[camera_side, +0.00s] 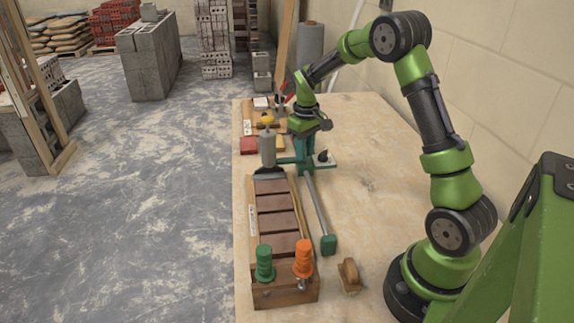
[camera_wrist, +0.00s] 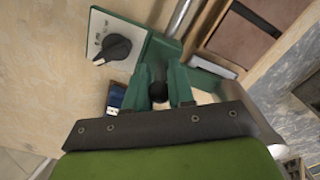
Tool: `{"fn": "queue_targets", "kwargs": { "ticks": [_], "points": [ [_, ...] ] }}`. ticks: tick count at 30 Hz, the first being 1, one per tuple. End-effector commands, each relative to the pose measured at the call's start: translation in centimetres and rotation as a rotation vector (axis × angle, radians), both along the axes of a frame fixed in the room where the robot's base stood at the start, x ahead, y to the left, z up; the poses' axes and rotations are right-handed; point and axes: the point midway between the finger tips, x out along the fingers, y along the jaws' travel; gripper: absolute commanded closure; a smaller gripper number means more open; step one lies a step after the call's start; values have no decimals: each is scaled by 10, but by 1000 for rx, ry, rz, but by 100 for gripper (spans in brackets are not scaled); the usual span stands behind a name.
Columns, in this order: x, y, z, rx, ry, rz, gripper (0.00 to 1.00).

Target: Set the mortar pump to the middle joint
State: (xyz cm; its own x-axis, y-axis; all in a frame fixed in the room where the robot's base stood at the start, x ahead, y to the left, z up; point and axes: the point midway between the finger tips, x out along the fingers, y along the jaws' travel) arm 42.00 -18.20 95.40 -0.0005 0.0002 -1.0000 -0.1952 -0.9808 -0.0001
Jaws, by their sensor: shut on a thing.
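The mortar pump shows in the side view as a grey cylinder (camera_side: 267,150) with a dark flat foot, joined to a green carriage (camera_side: 319,165) at the far end of a metal rail. Its foot is over the far end of a row of brown bricks (camera_side: 276,223) with several joints between them. A white panel with a black dial (camera_wrist: 117,47) is on the carriage. My gripper (camera_wrist: 158,88) is shut on a black ball knob (camera_wrist: 157,91), its green fingers on either side. In the side view my gripper (camera_side: 303,140) is at the carriage; its fingertips are hard to make out.
A green end block (camera_side: 328,244) ends the metal rail (camera_side: 315,205) near the front. Green (camera_side: 264,263) and orange (camera_side: 303,258) pieces stand on the wooden front block. A small wooden piece (camera_side: 349,276) lies beside it. Red (camera_side: 248,145) and yellow items are behind. The table's right is mostly clear.

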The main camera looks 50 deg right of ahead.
Motion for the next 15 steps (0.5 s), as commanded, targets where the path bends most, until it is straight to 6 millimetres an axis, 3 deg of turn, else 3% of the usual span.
{"fn": "queue_targets", "kwargs": {
  "ticks": [8,15],
  "points": [
    [-2,3,1,0,-1,1,100],
    [-29,30,2,0,-1,3,100]
  ]
}}
